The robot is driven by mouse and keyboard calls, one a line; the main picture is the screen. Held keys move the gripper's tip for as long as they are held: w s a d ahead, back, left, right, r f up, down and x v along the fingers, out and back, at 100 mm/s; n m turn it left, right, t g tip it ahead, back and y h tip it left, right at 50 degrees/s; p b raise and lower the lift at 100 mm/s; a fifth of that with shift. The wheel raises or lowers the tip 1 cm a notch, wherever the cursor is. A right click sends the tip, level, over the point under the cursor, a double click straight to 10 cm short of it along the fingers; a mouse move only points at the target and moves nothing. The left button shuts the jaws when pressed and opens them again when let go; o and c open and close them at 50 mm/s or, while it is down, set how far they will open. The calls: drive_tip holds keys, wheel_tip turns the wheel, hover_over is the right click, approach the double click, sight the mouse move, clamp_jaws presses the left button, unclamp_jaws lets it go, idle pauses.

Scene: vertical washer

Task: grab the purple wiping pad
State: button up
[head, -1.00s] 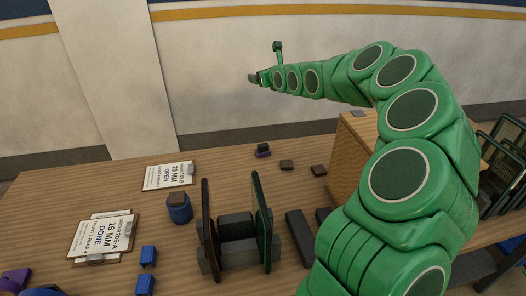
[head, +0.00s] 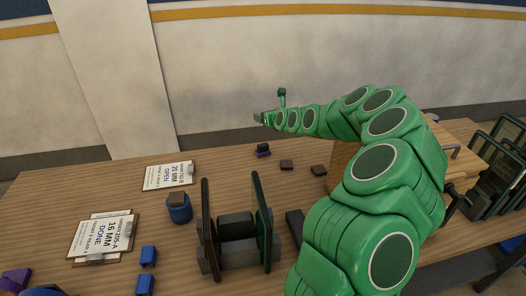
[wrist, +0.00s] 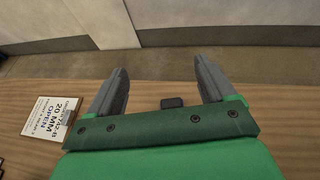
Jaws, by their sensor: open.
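A small dark block with a purple base (head: 263,150), which looks like the purple wiping pad, sits on the wooden table (head: 110,190) towards its back edge. In the wrist view a dark block (wrist: 172,102), seemingly the same thing, shows between and beyond my fingers, its purple part not visible. My gripper (head: 259,117) is in the air above and behind the pad in the head view, apart from it. In the wrist view my gripper (wrist: 162,72) has its two grey fingers wide apart with nothing between them.
Two small dark blocks (head: 287,165) (head: 319,170) lie right of the pad. A blue pot (head: 179,209), clipboards (head: 168,176) and a rack with upright dark panels (head: 236,228) stand nearer. A purple object (head: 15,282) is at the front left. A wall (head: 230,85) rises behind the table.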

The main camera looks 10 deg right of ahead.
approach(261, 145)
drive_tip(key=w+f, duration=0.2)
drive_tip(key=w, duration=0.1)
drive_tip(key=w+f, duration=0.1)
drive_tip(key=shift+w+f, duration=0.1)
drive_tip(key=shift+w, duration=0.3)
drive_tip(key=shift+x, duration=3.35)
drive_tip(key=shift+w+a+f, duration=0.1)
drive_tip(key=shift+w+f, duration=0.15)
drive_tip(key=shift+w, duration=0.2)
drive_tip(key=c, duration=0.8)
drive_tip(key=shift+r, duration=0.1)
